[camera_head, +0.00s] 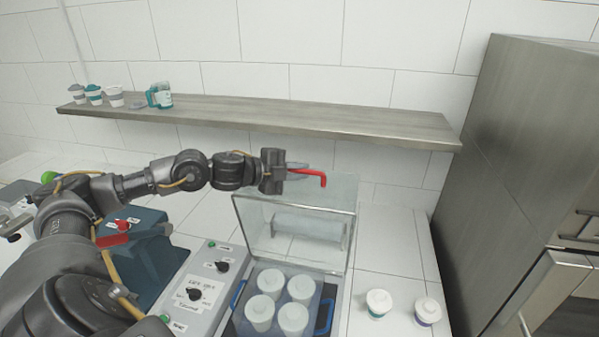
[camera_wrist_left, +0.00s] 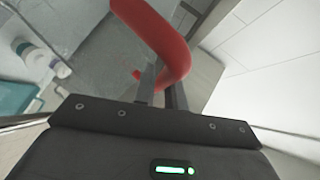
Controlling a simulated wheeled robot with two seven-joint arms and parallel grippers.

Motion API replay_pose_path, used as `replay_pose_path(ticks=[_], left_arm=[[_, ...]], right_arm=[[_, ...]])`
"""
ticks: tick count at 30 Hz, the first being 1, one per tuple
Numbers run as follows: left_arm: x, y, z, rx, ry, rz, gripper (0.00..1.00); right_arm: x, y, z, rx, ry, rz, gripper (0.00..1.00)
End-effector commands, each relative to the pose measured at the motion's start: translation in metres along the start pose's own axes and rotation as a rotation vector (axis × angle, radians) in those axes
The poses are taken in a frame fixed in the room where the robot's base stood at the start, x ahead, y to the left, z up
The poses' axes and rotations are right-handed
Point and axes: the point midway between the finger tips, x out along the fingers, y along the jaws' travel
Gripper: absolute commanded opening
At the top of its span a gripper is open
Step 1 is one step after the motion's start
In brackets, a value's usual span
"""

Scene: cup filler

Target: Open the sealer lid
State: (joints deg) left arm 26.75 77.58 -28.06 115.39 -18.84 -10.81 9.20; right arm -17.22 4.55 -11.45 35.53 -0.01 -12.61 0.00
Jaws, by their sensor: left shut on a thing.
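The sealer lid (camera_head: 315,250) is a clear panel that stands raised, nearly upright, at the back of the sealer (camera_head: 200,292). A red handle (camera_head: 323,178) shows at its top edge. My left gripper (camera_head: 296,171) is shut on the red handle. In the left wrist view the red handle (camera_wrist_left: 165,45) curves up past the fingers (camera_wrist_left: 160,88), which are close together on it. Several white cups (camera_head: 270,283) sit in the sealer tray beneath the raised lid. My right gripper is not in view.
Two white capped containers (camera_head: 378,303) stand on the counter right of the sealer. A wall shelf (camera_head: 270,115) with cups and a teal jug (camera_head: 160,95) runs behind and above the arm. A tall metal cabinet (camera_head: 510,180) stands at the right. A blue machine (camera_head: 135,262) is at the left.

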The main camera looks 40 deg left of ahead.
Motion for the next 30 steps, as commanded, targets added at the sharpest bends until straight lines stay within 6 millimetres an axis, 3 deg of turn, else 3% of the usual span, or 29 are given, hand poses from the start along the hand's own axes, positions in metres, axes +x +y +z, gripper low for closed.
replay_pose_path(ticks=[3, 10, 24, 25, 30], left_arm=[[-0.007, 0.013, -0.002, 0.028, -0.007, -0.026, 0.00], [-0.025, 0.023, -0.020, 0.079, -0.008, -0.077, 0.00], [-0.031, 0.021, -0.032, 0.094, 0.001, -0.093, 0.00], [-0.031, 0.021, -0.032, 0.094, 0.001, -0.093, 0.15], [-0.030, 0.021, -0.032, 0.093, 0.001, -0.093, 0.34]], right_arm=[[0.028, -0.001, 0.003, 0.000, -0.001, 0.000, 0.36], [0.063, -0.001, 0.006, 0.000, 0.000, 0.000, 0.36], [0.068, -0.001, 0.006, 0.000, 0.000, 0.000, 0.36], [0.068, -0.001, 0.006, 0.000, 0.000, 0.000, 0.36], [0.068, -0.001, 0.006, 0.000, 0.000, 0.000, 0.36]])
